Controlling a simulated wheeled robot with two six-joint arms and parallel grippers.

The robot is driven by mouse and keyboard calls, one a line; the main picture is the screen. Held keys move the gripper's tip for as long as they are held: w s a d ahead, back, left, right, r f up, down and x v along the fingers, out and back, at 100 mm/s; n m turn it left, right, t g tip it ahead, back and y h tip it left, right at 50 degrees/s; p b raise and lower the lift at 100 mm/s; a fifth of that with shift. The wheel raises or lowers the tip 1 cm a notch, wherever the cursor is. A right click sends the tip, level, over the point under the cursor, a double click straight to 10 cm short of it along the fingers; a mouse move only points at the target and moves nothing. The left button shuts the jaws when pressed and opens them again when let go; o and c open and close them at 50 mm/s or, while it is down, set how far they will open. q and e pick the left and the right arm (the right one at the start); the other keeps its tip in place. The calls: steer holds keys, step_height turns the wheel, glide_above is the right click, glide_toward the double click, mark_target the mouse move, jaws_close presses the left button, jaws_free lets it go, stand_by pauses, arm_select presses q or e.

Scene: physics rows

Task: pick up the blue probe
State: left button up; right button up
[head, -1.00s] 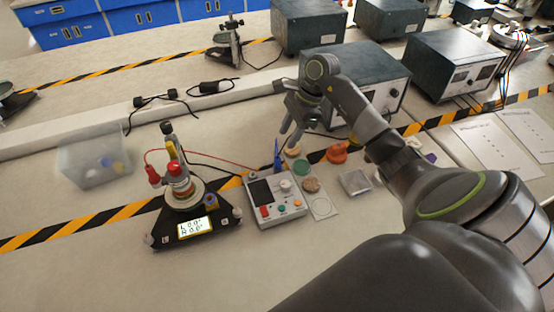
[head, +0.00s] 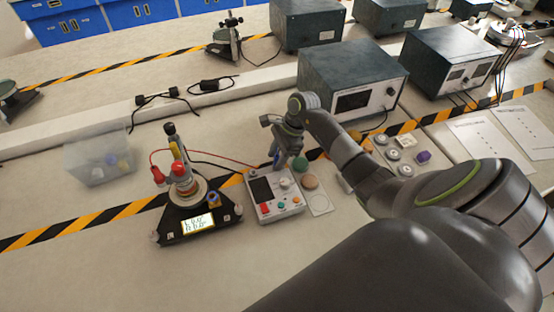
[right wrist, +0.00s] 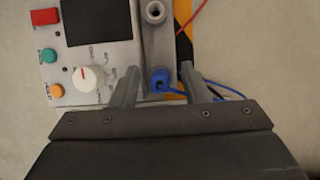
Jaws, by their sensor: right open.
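The blue probe (right wrist: 160,80) shows in the right wrist view as a short blue end at the edge of the grey meter box (right wrist: 118,55), with a blue wire running off to the right. My right gripper (right wrist: 160,76) is open, one finger on each side of the probe, and I see gaps between fingers and probe. In the head view my right gripper (head: 281,160) points down at the back right of the meter box (head: 290,204) and largely hides the probe. My left gripper is not in view.
A black stand (head: 205,228) with a lit display and red and yellow plugs is left of the meter. A clear bin (head: 97,168) is farther left. Round discs (head: 310,181) lie right of the meter. Large dark instruments (head: 352,72) stand behind.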

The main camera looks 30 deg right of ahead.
steer(key=shift+c, duration=0.2)
jaws_close()
